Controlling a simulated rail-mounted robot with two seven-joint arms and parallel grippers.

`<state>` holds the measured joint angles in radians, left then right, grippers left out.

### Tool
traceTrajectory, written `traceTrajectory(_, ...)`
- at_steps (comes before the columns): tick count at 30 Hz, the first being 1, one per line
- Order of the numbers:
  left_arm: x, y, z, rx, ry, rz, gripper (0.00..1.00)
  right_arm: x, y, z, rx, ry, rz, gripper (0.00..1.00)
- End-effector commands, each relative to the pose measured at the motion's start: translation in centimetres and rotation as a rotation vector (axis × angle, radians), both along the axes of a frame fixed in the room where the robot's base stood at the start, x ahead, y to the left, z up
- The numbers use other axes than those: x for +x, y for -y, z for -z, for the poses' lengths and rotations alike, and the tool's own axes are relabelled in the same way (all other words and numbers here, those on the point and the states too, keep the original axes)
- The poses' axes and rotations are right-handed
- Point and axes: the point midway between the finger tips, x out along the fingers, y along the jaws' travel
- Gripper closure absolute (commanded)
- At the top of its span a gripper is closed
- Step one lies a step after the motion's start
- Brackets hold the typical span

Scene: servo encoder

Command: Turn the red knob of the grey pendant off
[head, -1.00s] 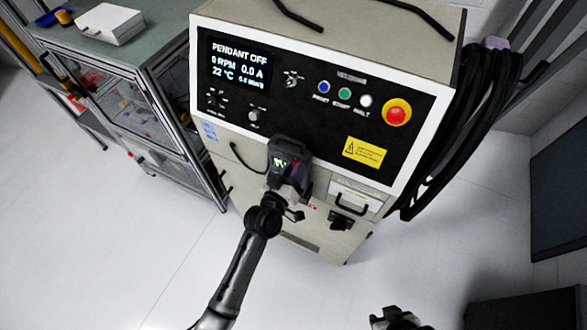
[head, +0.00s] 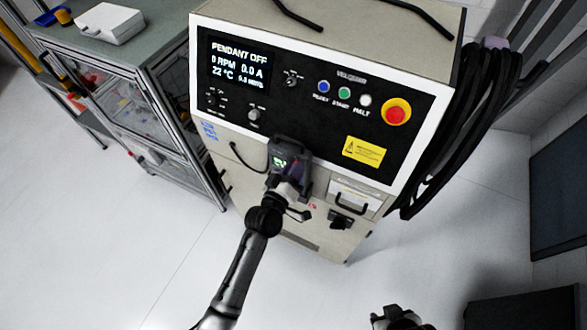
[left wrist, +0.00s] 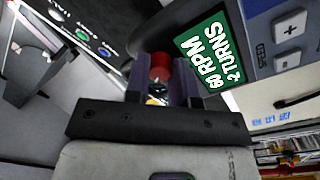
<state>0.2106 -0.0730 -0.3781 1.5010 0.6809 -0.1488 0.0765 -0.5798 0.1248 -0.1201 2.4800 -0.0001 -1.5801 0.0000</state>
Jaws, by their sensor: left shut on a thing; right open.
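The grey pendant (head: 290,160) sits on the front of the beige cabinet, below its black panel. In the left wrist view the pendant (left wrist: 262,45) has a green screen (left wrist: 208,55) reading "60 RPM" and "2 TURNS". The red knob (left wrist: 160,66) shows between the fingers of my left gripper (left wrist: 158,78), which is shut on it. In the head view my left gripper (head: 284,188) is at the pendant's lower edge and hides the knob. My right gripper (head: 397,318) is open at the bottom edge, apart from the cabinet, and only partly in view.
The cabinet's display (head: 240,65) reads "PENDANT OFF", "0 RPM" and "0.0 A". A red stop button (head: 397,112) sits on a yellow base at the panel's right. A glass-sided cart (head: 135,95) stands at left. Black cables (head: 455,130) hang at right. The floor in front is clear.

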Motion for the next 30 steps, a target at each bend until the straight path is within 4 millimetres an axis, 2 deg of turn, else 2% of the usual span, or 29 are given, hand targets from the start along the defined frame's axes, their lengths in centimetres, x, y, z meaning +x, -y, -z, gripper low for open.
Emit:
traceTrajectory(2, 0.0, 0.0, 0.0, 0.0, 0.001, -0.001, 1.0, 0.0, -0.1, 0.0, 0.002, 0.0, 0.001, 0.57)
traceTrajectory(3, 0.0, 0.0, 0.0, 0.0, 0.001, -0.001, 0.75, 0.0, -0.1, 0.0, 0.003, 0.0, 0.002, 0.57)
traceTrajectory(11, 0.0, 0.0, 0.0, 0.001, 0.0, 0.0, 0.51, 0.0, -0.2, 0.0, 0.008, 0.0, 0.006, 0.57)
traceTrajectory(21, -0.6, -0.3, 0.1, 0.002, -0.001, 0.0, 0.51, 0.0, -0.2, 0.0, 0.008, 0.0, 0.006, 0.57)
traceTrajectory(26, -2.8, -1.4, 0.2, 0.002, 0.0, 0.0, 0.51, 0.0, -0.2, 0.1, 0.005, 0.0, 0.004, 0.57)
traceTrajectory(30, -5.3, -2.8, 0.4, 0.002, -0.001, 0.0, 0.51, 0.0, 0.0, 0.3, 0.001, 0.0, 0.001, 0.57)
